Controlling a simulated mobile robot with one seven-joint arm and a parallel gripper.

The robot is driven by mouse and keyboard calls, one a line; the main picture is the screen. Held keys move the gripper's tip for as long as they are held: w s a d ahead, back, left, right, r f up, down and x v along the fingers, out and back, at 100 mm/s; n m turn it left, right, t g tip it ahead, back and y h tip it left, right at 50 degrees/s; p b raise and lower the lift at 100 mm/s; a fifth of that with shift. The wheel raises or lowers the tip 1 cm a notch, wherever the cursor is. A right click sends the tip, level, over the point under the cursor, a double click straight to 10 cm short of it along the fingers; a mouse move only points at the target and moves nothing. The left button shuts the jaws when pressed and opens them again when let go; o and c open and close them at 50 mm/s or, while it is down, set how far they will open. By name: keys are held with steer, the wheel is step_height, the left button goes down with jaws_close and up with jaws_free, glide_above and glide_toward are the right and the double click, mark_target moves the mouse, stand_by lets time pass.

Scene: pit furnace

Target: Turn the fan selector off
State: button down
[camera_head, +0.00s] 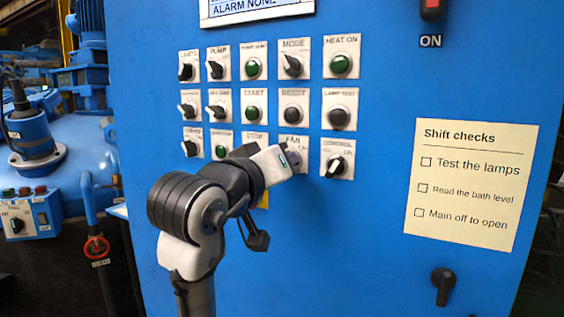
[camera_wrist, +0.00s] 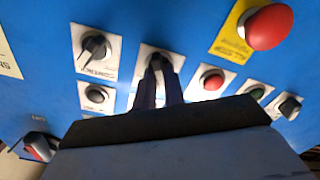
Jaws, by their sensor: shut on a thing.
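The fan selector's white plate (camera_head: 294,142) is in the bottom row of the blue panel, marked FAN. In the head view my gripper (camera_head: 292,160) covers its knob. In the wrist view the plate (camera_wrist: 177,60) is at the middle, and my gripper (camera_wrist: 157,68) has its two dark fingers close together on the knob. The gripper is shut on the knob. The fingers mostly hide the knob, so I cannot tell which way it points.
The control selector (camera_head: 337,165) is just right of the fan selector. A red push button (camera_wrist: 212,80) is on the other side. A red mushroom button (camera_wrist: 270,26) on a yellow plate (camera_wrist: 232,36) is close by. Several selectors and green buttons fill the rows above.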

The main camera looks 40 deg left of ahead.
steer(key=c, duration=1.5)
jaws_free()
steer(key=b+v, duration=0.2)
steer(key=v, duration=1.2)
steer(key=shift+w+r+b, duration=0.1)
steer(key=shift+b, duration=0.3)
steer(key=shift+w, duration=0.1)
